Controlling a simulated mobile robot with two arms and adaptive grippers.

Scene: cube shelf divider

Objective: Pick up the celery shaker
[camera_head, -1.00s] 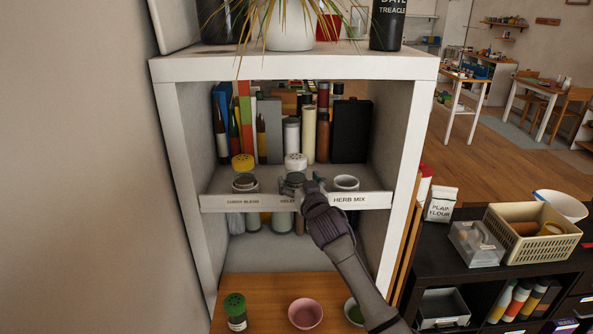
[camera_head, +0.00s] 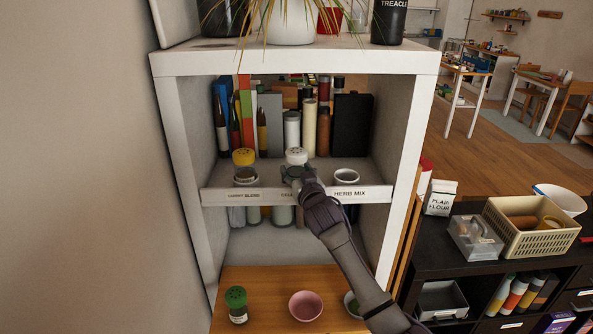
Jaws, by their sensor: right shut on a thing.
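A small grey-green-topped container, which I take for the celery shaker (camera_head: 292,171), stands at the shelf's front strip behind a label starting "CELE". My right gripper (camera_head: 300,178) reaches in from the lower right and is shut on it. The gripper and strip hide most of its body and the rest of the label. A white-topped shaker (camera_head: 296,156) stands just behind it. My left gripper is out of view.
Left is a yellow-topped shaker (camera_head: 243,157) behind the "CURRY BLEND" label; right is a round cup (camera_head: 346,176) behind "HERB MIX". The shelf's side walls (camera_head: 402,150) close in both sides. Below, a green-topped shaker (camera_head: 236,303) and pink bowl (camera_head: 306,306) stand on wood.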

